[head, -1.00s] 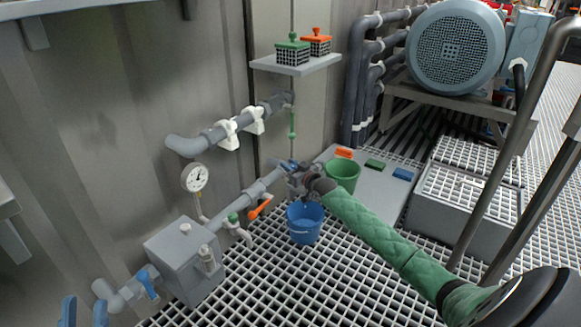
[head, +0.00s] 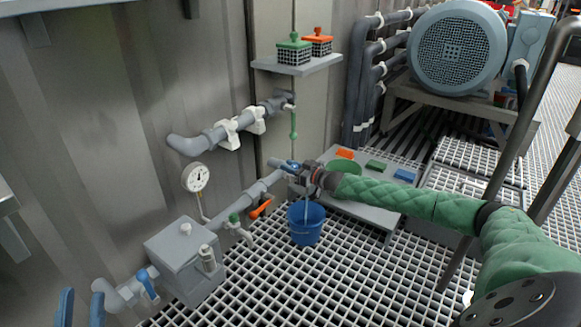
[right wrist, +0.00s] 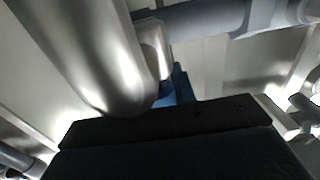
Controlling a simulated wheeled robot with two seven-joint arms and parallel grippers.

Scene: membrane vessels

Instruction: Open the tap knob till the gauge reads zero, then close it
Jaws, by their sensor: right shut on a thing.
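The blue tap knob (head: 292,165) sits near the end of the grey pipe by the wall, above the blue bucket (head: 305,228). My right gripper (head: 302,173) is at the knob and shut on it; the wrist hides part of the knob. A blue part shows behind the dark gripper in the right wrist view (right wrist: 183,88). A thin pale streak, like water, runs down from below the gripper into the bucket. The round white gauge (head: 196,178) stands left of the knob; its needle is too small to read surely. My left gripper is not in view.
An orange-handled valve (head: 261,208) and a grey box (head: 186,258) with a blue lever (head: 148,284) lie along the pipe. A shelf (head: 297,64) juts out above. Open grating lies in front.

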